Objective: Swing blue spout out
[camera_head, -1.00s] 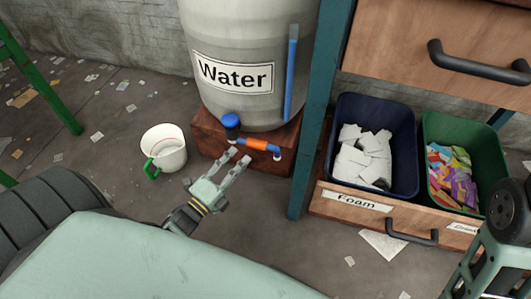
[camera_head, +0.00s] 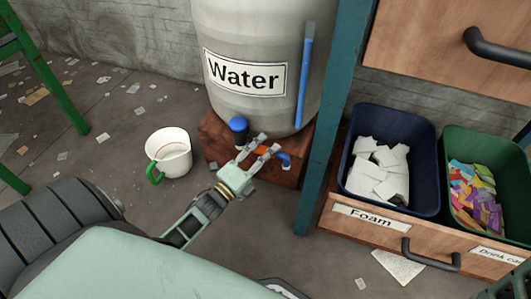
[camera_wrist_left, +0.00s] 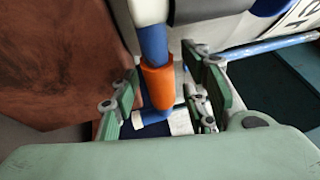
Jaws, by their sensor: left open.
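The blue spout (camera_head: 285,158) with its orange sleeve (camera_head: 260,151) sticks out at the foot of the water tank (camera_head: 252,95), below a round blue knob (camera_head: 238,125). My left gripper (camera_head: 269,144) is open at the spout and partly hides it in the head view. In the left wrist view, the orange sleeve (camera_wrist_left: 158,88) lies between the two spread fingers of my left gripper (camera_wrist_left: 160,76), with a visible gap on the left side. Whether either finger touches the sleeve cannot be told. My right gripper is not in view.
The tank stands on a reddish-brown block (camera_head: 215,148). A white mug (camera_head: 172,150) with a green handle stands on the floor to the left. A teal post (camera_head: 325,135) rises close on the right, beside the blue foam bin (camera_head: 353,185) and green bin (camera_head: 447,205).

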